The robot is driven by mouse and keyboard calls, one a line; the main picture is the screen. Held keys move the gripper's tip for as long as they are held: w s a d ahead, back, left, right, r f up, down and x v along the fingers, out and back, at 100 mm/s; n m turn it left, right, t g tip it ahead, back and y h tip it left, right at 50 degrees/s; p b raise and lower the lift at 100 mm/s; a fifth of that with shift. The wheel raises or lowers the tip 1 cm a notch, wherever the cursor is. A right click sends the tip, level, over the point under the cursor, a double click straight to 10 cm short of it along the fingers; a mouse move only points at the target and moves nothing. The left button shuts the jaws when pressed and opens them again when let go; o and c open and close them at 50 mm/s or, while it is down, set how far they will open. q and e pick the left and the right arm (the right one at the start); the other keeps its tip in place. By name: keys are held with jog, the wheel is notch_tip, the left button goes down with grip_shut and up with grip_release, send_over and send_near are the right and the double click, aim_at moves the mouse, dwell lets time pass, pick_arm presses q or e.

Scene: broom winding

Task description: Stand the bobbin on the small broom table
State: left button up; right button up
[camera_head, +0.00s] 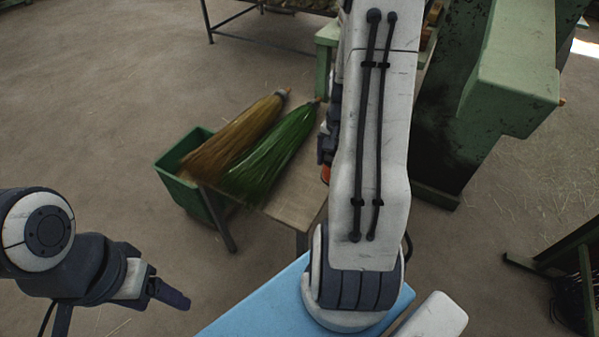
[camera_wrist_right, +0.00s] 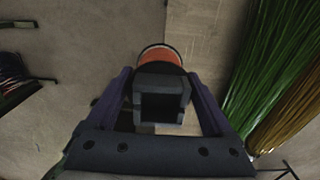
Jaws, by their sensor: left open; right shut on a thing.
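The bobbin (camera_wrist_right: 160,55), orange-red with a pale rim and dark body, is held by my right gripper (camera_wrist_right: 160,80) in the right wrist view. A sliver of orange (camera_head: 326,174) shows beside my right arm in the head view; the arm hides most of that gripper. The small broom table (camera_head: 295,203) has a bare wooden top on its right side; its top also shows in the wrist view (camera_wrist_right: 200,45), beside the bobbin. Whether the bobbin touches the top cannot be told. My left gripper (camera_head: 168,292) is open and empty at lower left, away from the table.
A brown broom head (camera_head: 235,135) and a green one (camera_head: 275,155) lie across the broom table, over a green bin (camera_head: 183,180) at its left. A green machine (camera_head: 510,80) stands at right. A blue surface (camera_head: 265,308) lies in front. Floor at left is clear.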

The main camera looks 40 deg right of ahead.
jog(key=shift+w+a+f+b, duration=0.2)
jog(key=shift+w+a+f, duration=0.75)
jog(key=shift+f, duration=0.5)
jog(key=shift+w+a+f+b, duration=0.15)
jog(key=shift+w+a+f, duration=0.7)
jog(key=shift+f, duration=0.6)
jog(key=shift+w+a+f+b, duration=0.2)
jog(key=shift+w+a+f, duration=0.75)
jog(key=shift+f, duration=0.5)
jog(key=shift+s, duration=0.1)
jog(key=shift+f, duration=0.2)
jog(key=o, duration=1.2)
jog(key=shift+c, duration=0.2)
notch_tip(320, 180, up, 12)
jog(key=p, duration=0.2)
jog(key=shift+r, duration=0.25)
